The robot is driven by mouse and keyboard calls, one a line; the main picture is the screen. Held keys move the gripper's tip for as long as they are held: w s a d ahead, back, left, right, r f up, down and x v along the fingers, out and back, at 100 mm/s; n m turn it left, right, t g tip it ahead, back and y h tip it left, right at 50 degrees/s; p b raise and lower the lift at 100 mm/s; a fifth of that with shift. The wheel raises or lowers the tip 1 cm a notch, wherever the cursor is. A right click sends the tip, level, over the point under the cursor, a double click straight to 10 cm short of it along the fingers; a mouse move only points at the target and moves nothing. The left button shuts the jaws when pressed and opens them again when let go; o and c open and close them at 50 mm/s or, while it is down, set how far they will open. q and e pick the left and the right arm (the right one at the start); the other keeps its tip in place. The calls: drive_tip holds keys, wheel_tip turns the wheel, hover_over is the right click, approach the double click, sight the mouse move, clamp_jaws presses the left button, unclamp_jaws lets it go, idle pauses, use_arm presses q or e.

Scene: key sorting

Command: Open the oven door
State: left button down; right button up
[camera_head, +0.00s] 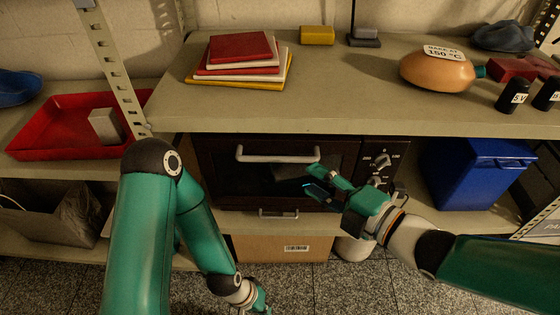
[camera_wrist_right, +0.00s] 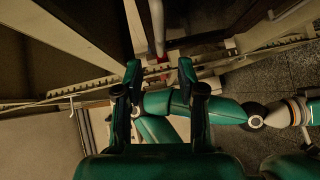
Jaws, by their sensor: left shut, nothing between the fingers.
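The dark oven (camera_head: 235,180) sits on the lower shelf, its door closed. A light grey bar handle (camera_head: 278,157) runs across the top of the door. The knob panel (camera_head: 380,162) is at its right. My right gripper (camera_head: 312,180) is open and empty in front of the door's right part, below and right of the handle's right end. In the right wrist view its two fingers (camera_wrist_right: 160,75) stand apart with nothing gripped. My left gripper (camera_head: 262,301) is shut and empty, low near the floor. My left arm crosses in front of the oven's left side.
A second small handle (camera_head: 278,212) is below the door. A cardboard box (camera_head: 270,247) is underneath. A blue bin (camera_head: 470,175) stands right of the oven. The shelf above (camera_head: 330,90) holds books (camera_head: 240,60) and a brown bottle-like object labelled "BAKE AT 150 °C" (camera_head: 435,75). A red tray (camera_head: 60,145) is left.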

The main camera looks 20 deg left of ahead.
sight(280, 157)
drive_tip(key=b+x, duration=0.1)
drive_tip(key=x, duration=0.9)
drive_tip(key=shift+w+a, duration=0.15)
clamp_jaws()
